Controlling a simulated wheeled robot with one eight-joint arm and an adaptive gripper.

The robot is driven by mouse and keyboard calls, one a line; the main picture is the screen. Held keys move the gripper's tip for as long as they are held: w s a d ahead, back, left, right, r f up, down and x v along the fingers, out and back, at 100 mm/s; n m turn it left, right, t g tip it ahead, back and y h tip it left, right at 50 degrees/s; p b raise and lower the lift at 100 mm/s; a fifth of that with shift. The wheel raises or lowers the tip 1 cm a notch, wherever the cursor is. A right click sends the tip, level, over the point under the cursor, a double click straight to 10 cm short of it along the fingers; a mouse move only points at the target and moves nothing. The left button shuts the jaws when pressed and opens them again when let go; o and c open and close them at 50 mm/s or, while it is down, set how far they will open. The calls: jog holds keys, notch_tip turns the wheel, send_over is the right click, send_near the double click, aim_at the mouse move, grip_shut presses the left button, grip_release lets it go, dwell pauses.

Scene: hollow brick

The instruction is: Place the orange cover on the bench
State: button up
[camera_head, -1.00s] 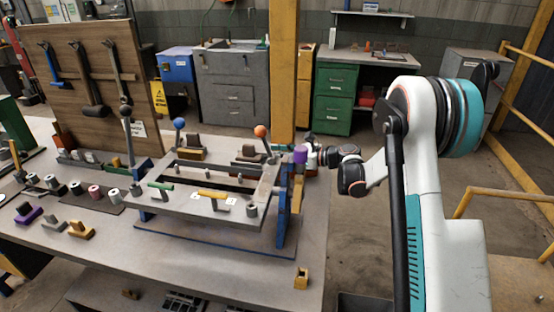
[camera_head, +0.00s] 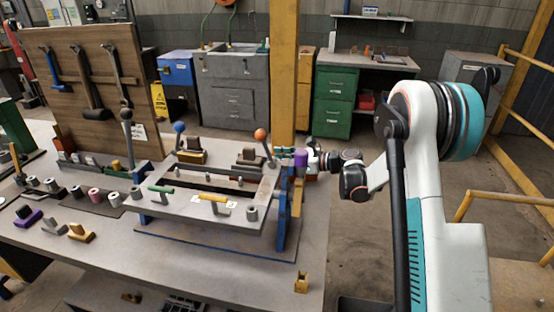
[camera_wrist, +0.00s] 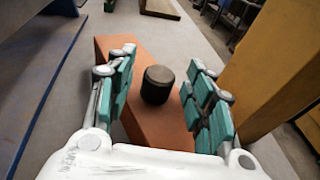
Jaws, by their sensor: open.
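The orange cover (camera_wrist: 165,122) is a long, brick-orange block with a dark round knob (camera_wrist: 157,85) on top. In the wrist view it lies below and between the teal fingers of my gripper (camera_wrist: 161,68). The fingers are apart on either side of the knob, with visible gaps. I cannot tell how high they are above the block. In the head view my gripper is mostly hidden behind the fixture at the bench's right end, with a small reddish patch below it. The grey bench (camera_head: 150,255) carries the fixture.
The metal fixture (camera_head: 285,225) has ball-topped levers and stands left of my gripper. A yellow post (camera_head: 284,70) rises behind the bench; a yellow surface (camera_wrist: 268,65) is close on the right in the wrist view. The bench's front is mostly clear.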

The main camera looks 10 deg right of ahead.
jog(key=p+v, duration=0.3)
jog(key=v, duration=0.8)
jog(key=shift+d, duration=0.2)
